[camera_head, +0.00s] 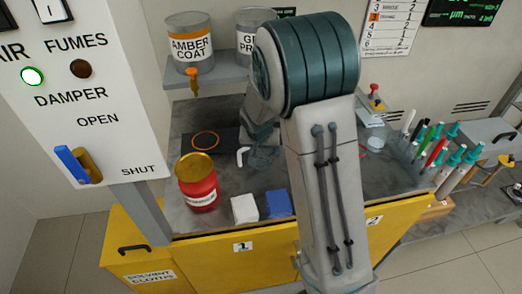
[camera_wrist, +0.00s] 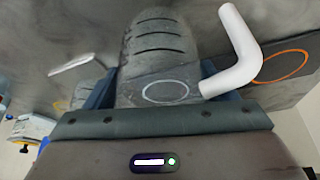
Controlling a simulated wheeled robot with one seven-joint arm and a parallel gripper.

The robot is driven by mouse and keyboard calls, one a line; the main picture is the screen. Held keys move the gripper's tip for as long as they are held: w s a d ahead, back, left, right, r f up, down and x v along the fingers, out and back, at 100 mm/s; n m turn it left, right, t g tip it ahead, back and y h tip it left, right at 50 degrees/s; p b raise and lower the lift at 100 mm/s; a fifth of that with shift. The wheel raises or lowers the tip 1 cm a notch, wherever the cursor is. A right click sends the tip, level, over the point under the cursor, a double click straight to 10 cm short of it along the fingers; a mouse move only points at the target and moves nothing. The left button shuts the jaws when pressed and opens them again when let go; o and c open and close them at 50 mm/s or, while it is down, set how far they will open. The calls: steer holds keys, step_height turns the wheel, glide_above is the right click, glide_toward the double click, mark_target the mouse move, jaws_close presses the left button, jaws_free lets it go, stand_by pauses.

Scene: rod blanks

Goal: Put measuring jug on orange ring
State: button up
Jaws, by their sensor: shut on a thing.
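The measuring jug has a white bent handle (camera_head: 241,156). In the wrist view the jug (camera_wrist: 160,45) shows as a see-through grey body with dark scale lines, its handle on the right. My gripper (camera_wrist: 155,85) is shut on the jug body. In the head view my gripper (camera_head: 262,150) is partly hidden behind my arm, right of the ring. The orange ring (camera_head: 205,132) is a bare outline on a dark mat (camera_head: 229,148). It also shows in the wrist view (camera_wrist: 308,62), right of the handle. I cannot tell how high the jug is.
A red tin (camera_head: 199,190), a white block (camera_head: 244,208) and a blue block (camera_head: 278,204) stand in front of the mat. Amber coat (camera_head: 190,48) stands on a shelf behind. A grey ring (camera_wrist: 143,91) lies left of the orange one. Several pens stand far right.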

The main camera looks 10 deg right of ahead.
steer(key=shift+f, duration=0.85)
steer(key=shift+f, duration=0.15)
steer(key=o, duration=1)
